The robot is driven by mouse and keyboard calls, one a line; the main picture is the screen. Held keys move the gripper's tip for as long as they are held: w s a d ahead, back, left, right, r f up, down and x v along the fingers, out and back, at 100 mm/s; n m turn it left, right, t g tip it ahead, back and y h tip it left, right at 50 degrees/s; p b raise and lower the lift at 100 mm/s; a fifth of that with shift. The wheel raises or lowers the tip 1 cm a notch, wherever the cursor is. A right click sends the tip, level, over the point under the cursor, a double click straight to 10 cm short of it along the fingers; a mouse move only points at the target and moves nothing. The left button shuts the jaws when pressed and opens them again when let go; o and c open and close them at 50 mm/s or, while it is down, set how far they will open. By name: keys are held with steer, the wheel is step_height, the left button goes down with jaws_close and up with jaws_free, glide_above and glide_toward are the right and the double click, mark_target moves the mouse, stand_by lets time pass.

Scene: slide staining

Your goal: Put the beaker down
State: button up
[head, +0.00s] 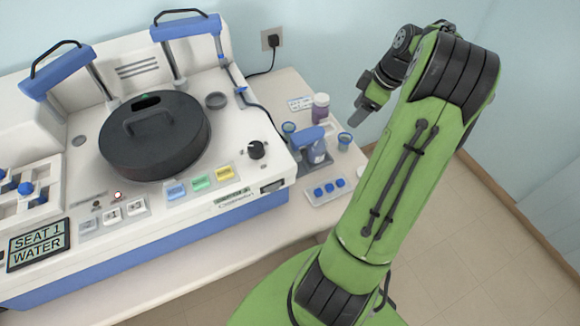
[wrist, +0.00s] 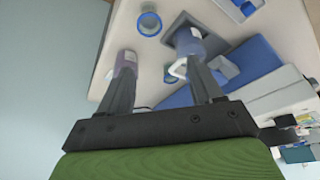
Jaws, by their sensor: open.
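Two small clear beakers with blue rims show. One beaker (head: 344,141) stands upright on the counter's right side, just below my gripper (head: 364,106) in the head view. It is probably the one at the top of the wrist view (wrist: 149,24), beyond the fingertips. The other beaker (head: 288,129) stands behind the blue-topped bottle, close to the machine. My gripper is above the counter. In the wrist view its two fingers (wrist: 163,80) are spread apart with nothing held between them.
A small tray with blue knobs (head: 328,191) lies in front. The large staining machine (head: 240,195) with its dark round lid (head: 155,140) fills the left. Little counter is free at the right edge.

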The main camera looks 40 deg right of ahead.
steer(key=w+a+r+m+h, duration=0.15)
steer(key=a+r, duration=0.35)
steer(key=a, duration=0.5)
steer(key=w+a+r+h, duration=0.15)
steer(key=a+r, duration=0.25)
steer(key=a, duration=0.6)
steer(key=s+a+m+t, duration=0.2)
steer(key=s+a+m, duration=0.2)
steer(key=s+a, duration=0.9)
steer(key=shift+a+r+y, duration=0.4)
steer(key=shift+a, duration=0.5)
steer(key=shift+s+m, duration=0.15)
steer(key=shift+m, duration=0.1)
